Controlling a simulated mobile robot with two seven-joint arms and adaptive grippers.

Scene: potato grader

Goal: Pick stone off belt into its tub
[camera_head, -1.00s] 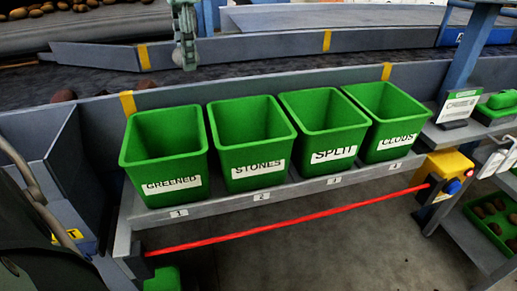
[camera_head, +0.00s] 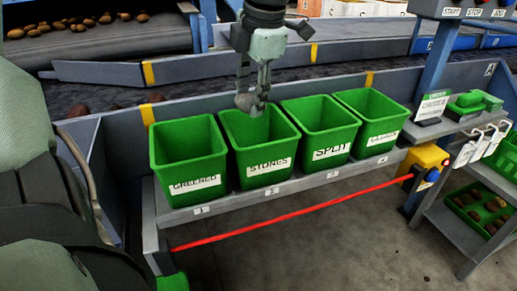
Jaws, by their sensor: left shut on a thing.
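My left gripper (camera_head: 254,102) is shut on a grey-brown stone (camera_head: 243,102). It holds the stone over the back part of the green tub labelled STONES (camera_head: 268,168), at about the height of its rim. The tub stands second from the left in the row, and the part of its inside that shows looks empty. The belt (camera_head: 200,92) runs behind the tubs, with several brown lumps at its left end. My right gripper is not in view.
Green tubs labelled GREENED (camera_head: 192,186), SPLIT (camera_head: 330,153) and a fourth (camera_head: 383,138) flank it on a grey shelf. A red cord (camera_head: 285,218) runs along the front. A yellow box (camera_head: 423,160) and a tray of potatoes (camera_head: 480,207) are at the right.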

